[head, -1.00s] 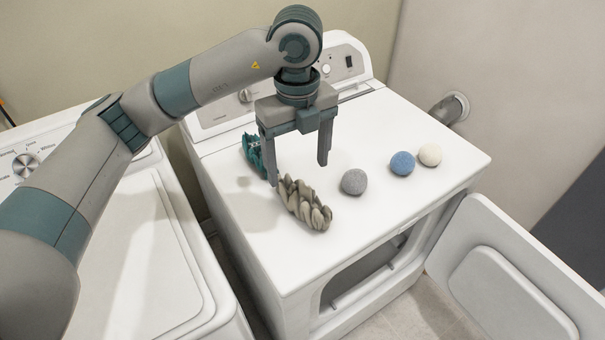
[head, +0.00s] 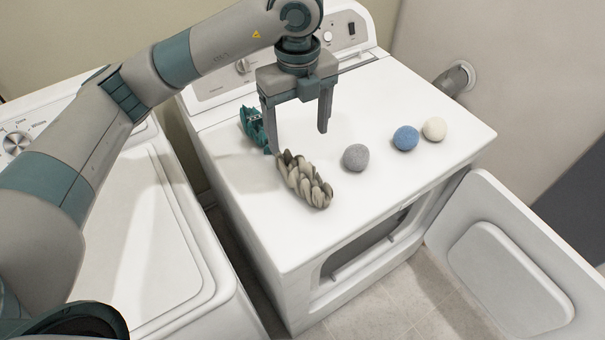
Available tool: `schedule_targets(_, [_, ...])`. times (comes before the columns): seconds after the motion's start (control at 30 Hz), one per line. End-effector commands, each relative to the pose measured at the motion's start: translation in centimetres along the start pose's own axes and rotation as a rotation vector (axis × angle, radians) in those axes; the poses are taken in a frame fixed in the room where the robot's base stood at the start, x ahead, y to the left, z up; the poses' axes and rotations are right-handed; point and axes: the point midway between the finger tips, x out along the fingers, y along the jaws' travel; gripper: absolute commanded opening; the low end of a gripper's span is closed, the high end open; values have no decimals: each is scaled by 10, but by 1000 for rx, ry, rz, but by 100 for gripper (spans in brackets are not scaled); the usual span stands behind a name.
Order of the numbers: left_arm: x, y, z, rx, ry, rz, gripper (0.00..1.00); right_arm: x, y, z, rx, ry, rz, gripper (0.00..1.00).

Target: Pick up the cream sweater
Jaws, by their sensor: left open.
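A crumpled cream-beige knitted bundle (head: 305,180), which looks like the cream sweater, lies on the white top of the dryer (head: 390,110). My left gripper (head: 299,143) is open and empty and points down just behind the bundle. Its left fingertip is close to the bundle's far end; I cannot tell whether they touch. The right fingertip hangs above the dryer top with a gap. My right gripper is not in view.
A teal crumpled cloth (head: 252,122) lies behind the left finger. Grey (head: 356,157), blue (head: 405,138) and cream (head: 434,129) balls sit to the right. The dryer door (head: 510,265) hangs open at the lower right. A washer (head: 150,230) stands left.

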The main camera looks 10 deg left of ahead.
Motion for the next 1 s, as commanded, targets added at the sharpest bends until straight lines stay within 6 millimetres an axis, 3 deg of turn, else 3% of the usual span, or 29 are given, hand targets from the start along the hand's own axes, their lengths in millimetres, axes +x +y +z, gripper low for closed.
schedule_targets(0.7, [90,0,0,0,2,4,75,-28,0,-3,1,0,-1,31])
schedule_targets(1.0, [105,-1,0,2,0,0,75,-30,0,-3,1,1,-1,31])
